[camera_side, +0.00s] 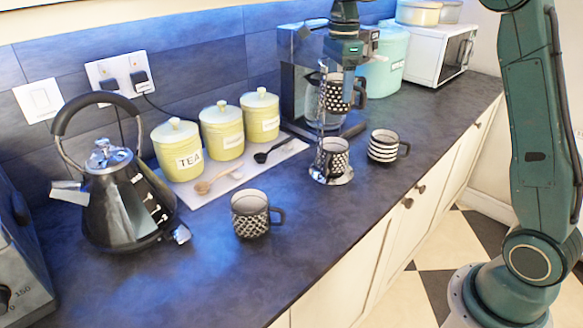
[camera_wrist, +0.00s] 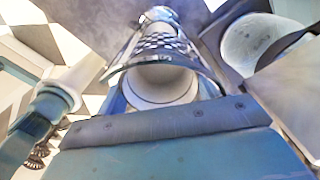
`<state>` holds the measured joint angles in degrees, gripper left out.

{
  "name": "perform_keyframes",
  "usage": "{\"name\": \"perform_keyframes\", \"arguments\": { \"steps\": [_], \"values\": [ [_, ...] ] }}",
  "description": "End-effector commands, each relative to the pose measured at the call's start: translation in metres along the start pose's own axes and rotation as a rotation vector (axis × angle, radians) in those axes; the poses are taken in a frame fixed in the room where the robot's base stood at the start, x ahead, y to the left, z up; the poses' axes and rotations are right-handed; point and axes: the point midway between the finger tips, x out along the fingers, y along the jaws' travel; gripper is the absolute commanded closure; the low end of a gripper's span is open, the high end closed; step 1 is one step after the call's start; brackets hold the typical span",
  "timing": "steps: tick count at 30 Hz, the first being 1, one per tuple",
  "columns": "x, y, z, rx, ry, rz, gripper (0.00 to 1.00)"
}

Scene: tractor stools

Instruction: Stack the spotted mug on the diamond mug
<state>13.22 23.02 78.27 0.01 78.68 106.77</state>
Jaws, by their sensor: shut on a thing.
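The spotted mug (camera_side: 331,93), black with white spots, is held upright in the air, its handle to the right. My gripper (camera_side: 347,88) is shut on it. Directly below, apart from it, a mug with a small black-and-white diamond-like pattern (camera_side: 334,158) stands upright in a chrome mug stand (camera_side: 331,178). The stand's thin upright passes beside the held mug. In the wrist view the white inside of the held mug (camera_wrist: 160,85) shows close up, with a black-and-white pattern beyond it. The jaws hide part of the spotted mug.
A striped mug (camera_side: 383,146) stands right of the stand. A lattice-patterned mug (camera_side: 249,214) stands at the front left. The coffee machine (camera_side: 297,75) is close behind my gripper. A kettle (camera_side: 120,195) and yellow canisters (camera_side: 222,130) stand left. The front middle counter is clear.

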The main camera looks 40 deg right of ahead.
Motion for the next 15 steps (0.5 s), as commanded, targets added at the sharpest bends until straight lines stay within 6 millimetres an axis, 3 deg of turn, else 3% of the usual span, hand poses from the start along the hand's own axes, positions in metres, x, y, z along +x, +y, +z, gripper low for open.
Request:
{"name": "perform_keyframes", "arguments": {
  "steps": [6, 15],
  "values": [
    [0.015, 0.0, 0.0, 0.0, 0.0, 0.001, 0.61],
    [0.021, 0.0, 0.0, 0.0, 0.0, 0.0, 0.61]
  ]
}}
